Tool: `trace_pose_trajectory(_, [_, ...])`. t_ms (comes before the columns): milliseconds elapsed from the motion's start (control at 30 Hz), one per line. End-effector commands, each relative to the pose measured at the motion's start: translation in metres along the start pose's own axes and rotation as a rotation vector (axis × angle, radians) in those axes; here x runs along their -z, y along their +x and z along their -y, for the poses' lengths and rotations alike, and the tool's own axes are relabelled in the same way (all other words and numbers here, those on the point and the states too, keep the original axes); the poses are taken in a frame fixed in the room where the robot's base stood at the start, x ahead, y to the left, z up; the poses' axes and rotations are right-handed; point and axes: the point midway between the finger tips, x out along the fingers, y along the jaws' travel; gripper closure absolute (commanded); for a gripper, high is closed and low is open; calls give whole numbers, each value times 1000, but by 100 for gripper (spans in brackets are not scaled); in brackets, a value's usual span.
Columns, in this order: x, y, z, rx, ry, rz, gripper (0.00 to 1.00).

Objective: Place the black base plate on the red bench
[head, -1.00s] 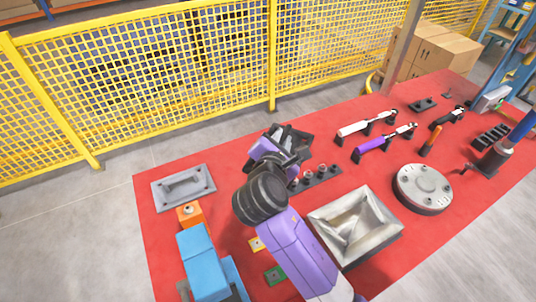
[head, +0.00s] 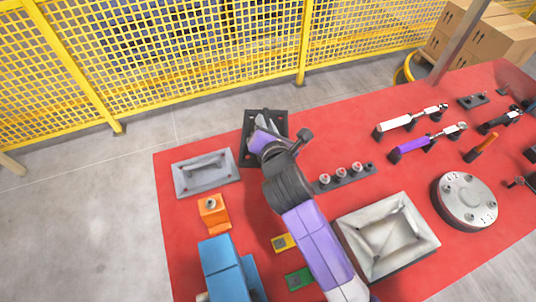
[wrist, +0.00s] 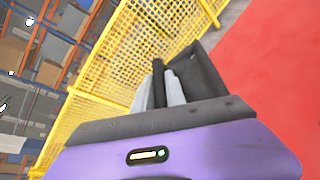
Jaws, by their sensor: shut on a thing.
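The black base plate (head: 247,126) is in the head view at the far edge of the red bench (head: 330,125), right of a grey plate. It is a dark rectangular plate with holes near its corners. My gripper (head: 264,127) is over it and shut on it, hiding its middle. In the wrist view the gripper fingers (wrist: 165,88) point away, with the dark plate (wrist: 200,75) at them, and the red bench top lies to the right. I cannot tell whether the plate touches the bench.
A grey plate (head: 205,172) lies left of the gripper, with an orange block (head: 212,212) and a blue vise-like object (head: 224,268) nearer. A row of bolts (head: 343,177), a metal tray (head: 387,236) and a round flange (head: 465,201) lie right. A yellow mesh fence (head: 190,62) stands behind.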

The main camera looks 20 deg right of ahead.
Motion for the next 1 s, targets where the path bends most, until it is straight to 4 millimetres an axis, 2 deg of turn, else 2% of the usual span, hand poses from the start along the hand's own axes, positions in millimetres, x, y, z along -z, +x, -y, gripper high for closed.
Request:
trace_pose_trajectory(200, [39, 17, 29, 2, -1, 2, 100])
trace_pose_trajectory(367, [62, 26, 45, -1, -2, 3, 100])
trace_pose_trajectory(633, [77, 33, 56, -2, 1, 5, 100])
trace_pose_trajectory(833, [99, 43, 73, 0, -1, 4, 100])
trace_pose_trajectory(1000, [106, 45, 77, -3, 0, 5, 100])
